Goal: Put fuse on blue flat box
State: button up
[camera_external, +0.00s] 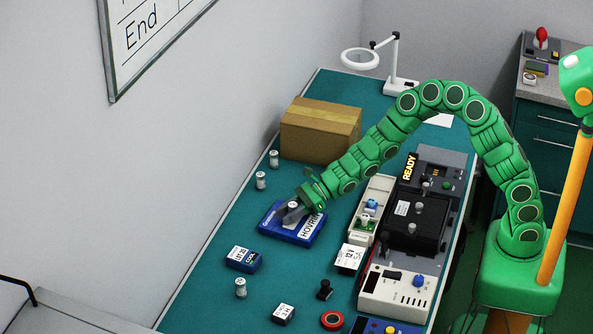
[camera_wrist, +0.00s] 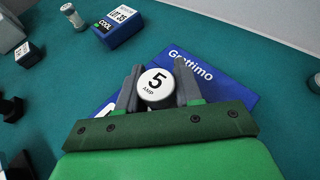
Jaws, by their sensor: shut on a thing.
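The fuse (camera_wrist: 156,86) is a white-topped cylinder marked "5 AMP", held between the two grey fingers of my gripper (camera_wrist: 158,90) in the wrist view. My gripper (camera_external: 291,213) is also over the blue flat box (camera_external: 277,227) in the external view, where the fuse (camera_external: 292,206) shows as a small pale top between the fingers. The blue flat box lies on the green bench and also shows behind the fingers in the wrist view (camera_wrist: 215,76). I cannot tell whether the fuse touches the box, as its lower part is hidden.
Two similar cylinders, one farther (camera_external: 273,159) and one nearer (camera_external: 261,180), stand left of the box. A small blue box (camera_external: 243,259) and another cylinder (camera_external: 241,287) are in front. A cardboard carton (camera_external: 320,132) stands behind. Test equipment (camera_external: 396,290) lines the right side.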

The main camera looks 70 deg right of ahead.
jog(key=shift+f, duration=0.15)
jog(key=o, duration=1)
jog(key=shift+o, duration=0.2)
